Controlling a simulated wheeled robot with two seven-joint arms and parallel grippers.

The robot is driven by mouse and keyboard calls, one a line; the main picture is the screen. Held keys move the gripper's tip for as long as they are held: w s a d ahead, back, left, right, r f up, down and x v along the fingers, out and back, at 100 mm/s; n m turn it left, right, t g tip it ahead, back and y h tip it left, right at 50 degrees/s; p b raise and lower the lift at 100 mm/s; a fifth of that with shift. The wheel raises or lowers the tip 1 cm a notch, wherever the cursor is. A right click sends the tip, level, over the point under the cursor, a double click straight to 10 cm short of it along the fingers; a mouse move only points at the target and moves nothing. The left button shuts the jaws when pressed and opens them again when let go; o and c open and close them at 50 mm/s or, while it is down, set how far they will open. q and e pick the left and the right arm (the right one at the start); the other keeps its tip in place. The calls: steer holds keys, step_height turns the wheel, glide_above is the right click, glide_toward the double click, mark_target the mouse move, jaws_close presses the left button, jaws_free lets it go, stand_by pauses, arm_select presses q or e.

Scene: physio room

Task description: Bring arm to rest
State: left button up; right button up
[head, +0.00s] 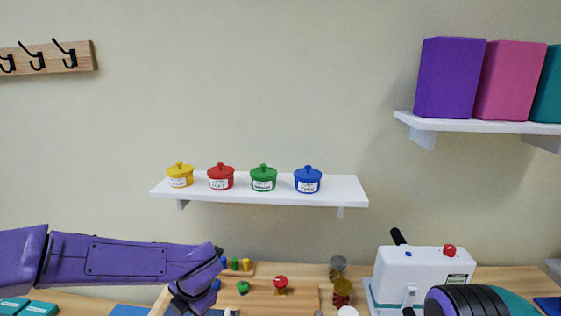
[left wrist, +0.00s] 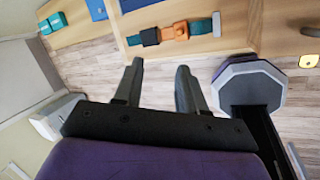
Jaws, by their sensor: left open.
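My left arm comes in from the left in the head view, low in front of the wooden table (head: 420,283). Its wrist bends down at the bottom edge, where the fingers are mostly cut off. In the left wrist view my left gripper (left wrist: 160,88) is open, with two grey fingers apart and nothing between them. Beyond the fingers are the wood floor (left wrist: 95,75) and a wooden tabletop (left wrist: 225,50). The fingers appear clear of the tabletop. My right gripper is in neither view.
A wall shelf (head: 260,197) holds yellow, red, green and blue lidded pots. A white machine with a red knob (head: 423,275) stands on the table at right. Small coloured pieces and jars stand near my left wrist. An orange-and-teal strap (left wrist: 174,33) lies on the tabletop.

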arm_select(q)
steer(key=s+a+f+m+t+b, duration=0.1)
steer(key=s+a+f+m+b, duration=0.1)
steer(key=s+f+m, duration=0.45)
steer(key=s+a+f+m+t+y+b, duration=0.1)
steer(key=f+m, duration=0.3)
steer(key=f, duration=0.5)
steer(key=s+a+f+m+t+b, duration=0.25)
steer(key=f+m, duration=0.25)
steer(key=f, duration=0.3)
steer(key=s+a+f+m+g+b, duration=0.1)
steer(key=s+f+m, duration=0.1)
steer(key=s+f, duration=0.2)
steer(key=s+a+f+m+g+b, duration=0.1)
steer(key=s+f+m+g, duration=0.1)
steer(key=s, duration=0.8)
steer(key=s+a+f+m+g+h+b, duration=0.1)
steer(key=s+a+f+m+b, duration=0.1)
steer(key=s+f, duration=0.4)
steer(key=shift+s+f+m, duration=0.3)
steer(key=shift+s+m, duration=0.5)
steer(key=shift+m, duration=0.05)
